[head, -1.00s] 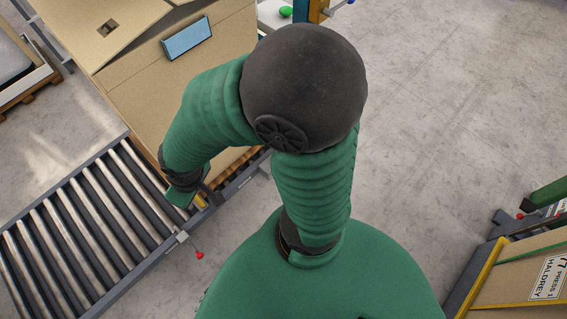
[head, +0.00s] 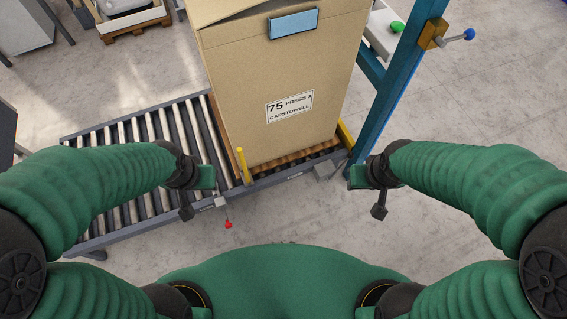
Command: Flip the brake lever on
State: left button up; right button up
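A short lever with a red knob (head: 228,224) hangs from a grey bracket (head: 221,202) on the near rail of the roller conveyor (head: 140,228). I cannot tell from its look whether this is the brake lever. A second lever with a blue knob (head: 469,34) sticks out from a yellow block on the blue post. My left gripper (head: 188,207) is just left of the red-knobbed lever, seemingly apart from it. My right gripper (head: 379,207) is over the floor near the post's foot. Both seem empty; their finger opening is unclear.
A large cardboard box (head: 240,80) labelled "75 PRESS 3 CAPSTOWELL" stands on a pallet on the conveyor. A yellow stop (head: 242,165) is at its near left corner. The blue post (head: 400,80) rises at right. A green button (head: 396,27) is behind it. Floor at right is clear.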

aim_at(350, 155)
jog(key=i+l, duration=0.15)
jog(key=i, duration=0.25)
jog(key=i+l, duration=0.2)
jog(key=i, duration=0.25)
